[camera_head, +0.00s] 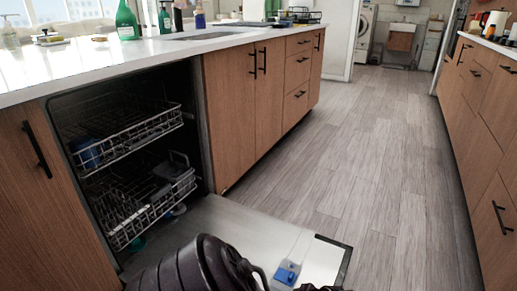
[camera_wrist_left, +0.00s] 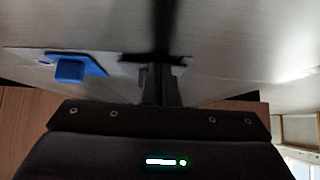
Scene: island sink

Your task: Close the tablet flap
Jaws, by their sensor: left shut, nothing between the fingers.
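The open dishwasher door (camera_head: 230,225) lies lowered over the floor, its metal inner face up. The tablet dispenser (camera_head: 287,273) shows as a blue patch with a paler panel near the door's outer end; in the left wrist view its blue part (camera_wrist_left: 70,68) stands left of the fingers. I cannot tell exactly how the flap sits. My left gripper (camera_wrist_left: 160,72) is shut and empty, close to the door face and just beside the dispenser, apart from the blue part. In the head view, my dark arm hides part of the door, and the gripper is mostly cut off. My right gripper is not in view.
Two wire racks, upper (camera_head: 125,135) and lower (camera_head: 145,205), stand inside the dishwasher, with a blue cup (camera_head: 86,153) in the upper one. The counter (camera_head: 130,55) with a green bottle (camera_head: 126,20) is above. The wood floor (camera_head: 370,160) right of the door is clear.

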